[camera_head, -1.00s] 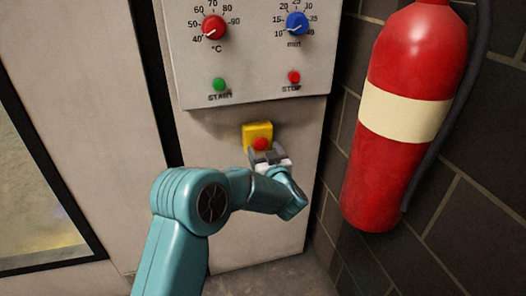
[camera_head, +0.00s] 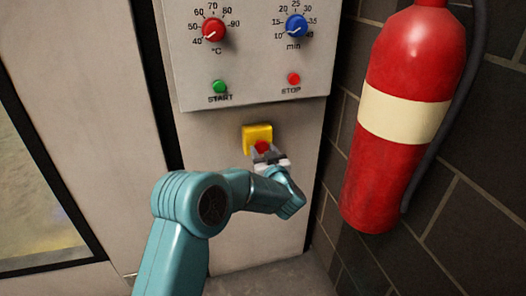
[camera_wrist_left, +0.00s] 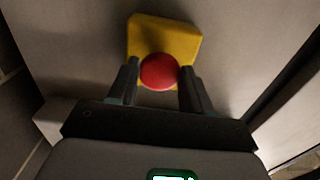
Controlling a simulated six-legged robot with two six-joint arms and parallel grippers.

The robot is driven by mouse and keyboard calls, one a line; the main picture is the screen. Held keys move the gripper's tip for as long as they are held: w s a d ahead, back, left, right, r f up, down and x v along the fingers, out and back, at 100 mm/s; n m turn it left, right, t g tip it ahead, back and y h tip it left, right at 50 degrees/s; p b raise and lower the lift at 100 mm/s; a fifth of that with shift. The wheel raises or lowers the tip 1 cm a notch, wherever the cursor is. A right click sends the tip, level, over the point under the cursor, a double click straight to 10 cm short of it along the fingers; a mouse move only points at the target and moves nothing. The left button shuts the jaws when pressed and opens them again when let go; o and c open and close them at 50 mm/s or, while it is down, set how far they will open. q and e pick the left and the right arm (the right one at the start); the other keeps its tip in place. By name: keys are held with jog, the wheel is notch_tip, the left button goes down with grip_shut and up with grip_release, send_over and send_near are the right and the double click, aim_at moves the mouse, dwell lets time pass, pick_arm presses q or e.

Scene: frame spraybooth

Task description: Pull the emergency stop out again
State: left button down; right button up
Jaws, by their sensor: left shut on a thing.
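The emergency stop is a red mushroom button (camera_head: 262,146) on a yellow square housing (camera_head: 257,133), fixed to the grey cabinet front below the control panel. My left gripper (camera_head: 266,156) comes up to it from below right in the head view. In the left wrist view the red button (camera_wrist_left: 159,72) sits between the two dark fingers of the gripper (camera_wrist_left: 158,84), with the yellow housing (camera_wrist_left: 163,36) behind it. The fingers are shut on the button's sides. The stem behind the button is hidden. My right gripper is not in view.
Above is a control panel with a red temperature knob (camera_head: 213,29), a blue minute knob (camera_head: 296,26), a green START button (camera_head: 219,87) and a red STOP button (camera_head: 293,79). A red fire extinguisher (camera_head: 395,170) hangs on the brick wall at right.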

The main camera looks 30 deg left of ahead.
pick_arm(q)
jog(key=shift+s+d, duration=0.2)
jog(key=shift+d, duration=0.05)
jog(key=shift+f, duration=0.2)
jog(key=c, duration=0.5)
grip_release()
jog(key=shift+s+d, duration=0.1)
jog(key=shift+r, duration=0.2)
jog(key=shift+f, duration=0.1)
jog(key=p+v, duration=0.1)
jog(key=v, duration=1.5)
jog(key=shift+s+p, duration=0.1)
jog(key=shift+p, duration=0.3)
